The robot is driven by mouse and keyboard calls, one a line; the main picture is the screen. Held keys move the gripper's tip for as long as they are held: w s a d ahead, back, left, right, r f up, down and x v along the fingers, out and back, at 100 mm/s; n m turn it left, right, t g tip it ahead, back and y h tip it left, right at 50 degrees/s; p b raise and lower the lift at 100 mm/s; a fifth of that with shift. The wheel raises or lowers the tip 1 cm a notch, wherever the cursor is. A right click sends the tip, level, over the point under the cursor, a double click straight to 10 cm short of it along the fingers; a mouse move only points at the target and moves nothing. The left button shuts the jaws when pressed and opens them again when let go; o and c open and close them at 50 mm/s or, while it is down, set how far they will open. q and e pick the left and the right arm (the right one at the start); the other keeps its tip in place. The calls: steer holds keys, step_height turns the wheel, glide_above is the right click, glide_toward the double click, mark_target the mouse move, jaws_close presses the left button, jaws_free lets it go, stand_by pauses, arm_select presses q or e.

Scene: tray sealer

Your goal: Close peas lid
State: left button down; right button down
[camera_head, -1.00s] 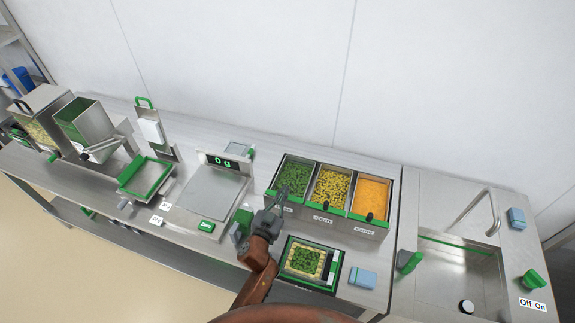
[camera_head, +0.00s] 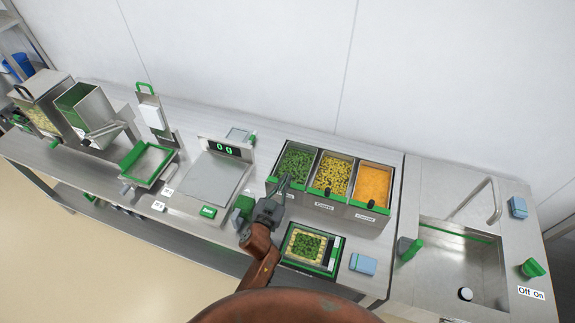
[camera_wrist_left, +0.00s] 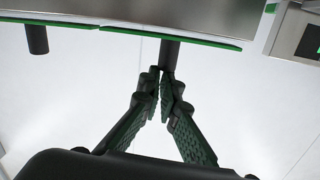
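The peas bin (camera_head: 295,164) is the left one of three steel bins, and its green peas show from above in the head view. My left gripper (camera_head: 284,181) is at its front edge and hides part of that edge. In the left wrist view, the two dark fingers (camera_wrist_left: 160,76) converge with their tips together, just at the end of a black knob (camera_wrist_left: 169,52). The knob is under a green-edged steel panel (camera_wrist_left: 180,18). I cannot tell whether the tips touch the knob. My right gripper is not in view.
The corn bin (camera_head: 333,174) and carrot bin (camera_head: 374,182) stand to the right. A filled tray (camera_head: 308,246) and a blue block (camera_head: 362,264) lie in front. A scale (camera_head: 213,178) stands to the left, and a sink (camera_head: 459,265) is at the right.

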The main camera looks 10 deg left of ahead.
arm_select(q)
steer(key=r+p+v, duration=0.1)
steer(key=p+v, duration=0.1)
steer(key=v, duration=0.7)
steer(key=shift+s+d+r, duration=0.25)
steer(key=shift+d, duration=0.05)
